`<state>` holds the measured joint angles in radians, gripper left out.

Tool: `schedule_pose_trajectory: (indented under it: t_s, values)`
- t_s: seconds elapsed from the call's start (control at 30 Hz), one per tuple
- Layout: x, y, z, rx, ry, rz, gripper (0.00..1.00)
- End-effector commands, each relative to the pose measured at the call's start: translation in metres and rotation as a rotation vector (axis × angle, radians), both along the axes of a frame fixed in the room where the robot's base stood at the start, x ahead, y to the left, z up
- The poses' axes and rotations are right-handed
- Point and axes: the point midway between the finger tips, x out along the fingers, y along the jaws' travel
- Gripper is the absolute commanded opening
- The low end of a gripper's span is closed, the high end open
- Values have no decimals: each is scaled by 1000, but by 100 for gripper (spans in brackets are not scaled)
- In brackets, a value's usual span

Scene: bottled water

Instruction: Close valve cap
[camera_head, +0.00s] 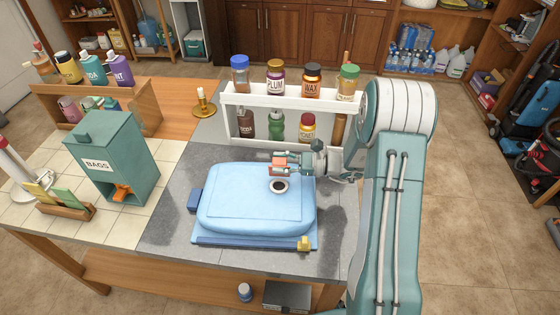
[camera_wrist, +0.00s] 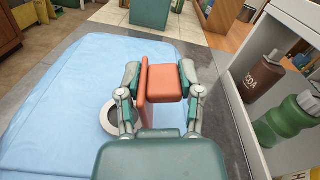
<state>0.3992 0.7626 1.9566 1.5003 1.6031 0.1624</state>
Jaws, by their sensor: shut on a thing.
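A puffy light-blue bag (camera_head: 240,205) lies on the grey worktop. Its white valve ring (camera_head: 279,186) with a dark opening is on top, uncovered. The ring also shows in the wrist view (camera_wrist: 106,118), left of my gripper and partly hidden by a finger. My gripper (camera_head: 280,162) reaches in from the right and is shut on an orange-red cap (camera_head: 279,170), just beyond the ring. In the wrist view the cap (camera_wrist: 167,85) sits between the two fingers of my gripper (camera_wrist: 163,78). Whether the cap touches the bag or is attached to it, I cannot tell.
A white two-level rack (camera_head: 290,100) with several bottles stands behind the bag, close to my gripper. A teal BAGS box (camera_head: 112,160) stands left. The blue base (camera_head: 215,240) under the bag has a yellow piece (camera_head: 304,243) at its front right.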

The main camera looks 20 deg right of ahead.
Motion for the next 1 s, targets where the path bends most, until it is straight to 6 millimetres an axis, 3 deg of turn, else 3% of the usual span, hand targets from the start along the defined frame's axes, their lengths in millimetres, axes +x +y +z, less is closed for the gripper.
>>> schedule_pose_trajectory:
  t_s: [0.47, 1.0]
  values:
    - [-24, 8, -4, -127, -378, 0, 0]
    - [-48, 16, -23, -283, -850, 1, 0]
